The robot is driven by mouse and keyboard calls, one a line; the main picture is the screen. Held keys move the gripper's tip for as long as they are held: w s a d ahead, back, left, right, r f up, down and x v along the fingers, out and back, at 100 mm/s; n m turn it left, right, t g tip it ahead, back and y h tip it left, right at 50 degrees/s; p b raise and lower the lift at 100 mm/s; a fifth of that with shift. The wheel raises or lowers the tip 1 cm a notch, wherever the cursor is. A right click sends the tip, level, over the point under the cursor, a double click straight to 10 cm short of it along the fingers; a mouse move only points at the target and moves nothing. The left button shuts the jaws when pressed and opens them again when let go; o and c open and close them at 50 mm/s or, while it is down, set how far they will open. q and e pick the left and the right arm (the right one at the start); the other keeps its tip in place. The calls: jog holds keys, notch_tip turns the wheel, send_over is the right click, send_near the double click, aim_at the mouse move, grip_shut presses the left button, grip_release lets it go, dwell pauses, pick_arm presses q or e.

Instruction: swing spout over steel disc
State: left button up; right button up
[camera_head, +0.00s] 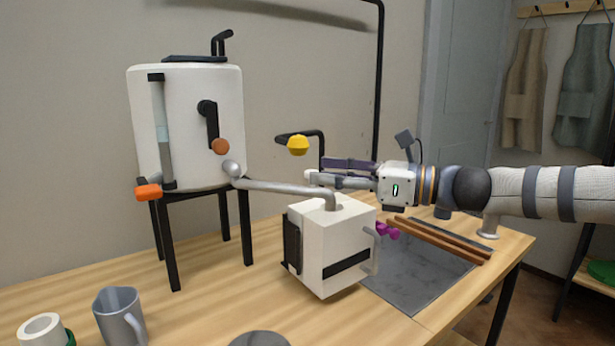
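A white tank (187,120) on black legs stands at the left of the table. Its grey spout (285,187) runs right from the tank's lower side and bends down at its end over a white box (335,240). A flat grey disc (258,340), likely the steel disc, lies at the front edge of the picture, partly cut off. It is well forward and to the left of the spout's end. My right gripper (314,170) reaches in from the right, just above and behind the spout's end. Its fingers look parted, with nothing seen between them. My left gripper is out of view.
A yellow knob (298,145) on a black bracket is just above my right gripper's tips. A grey mat (410,272) and brown sticks (440,240) lie right of the box. A grey jug (120,316) and a white ring (40,330) stand front left.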

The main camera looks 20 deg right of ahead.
aim_at(280, 189)
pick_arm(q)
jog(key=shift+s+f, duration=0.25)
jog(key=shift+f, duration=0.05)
pick_arm(e)
jog(key=shift+x, duration=1.8)
jog(key=shift+r, duration=0.1)
grip_shut()
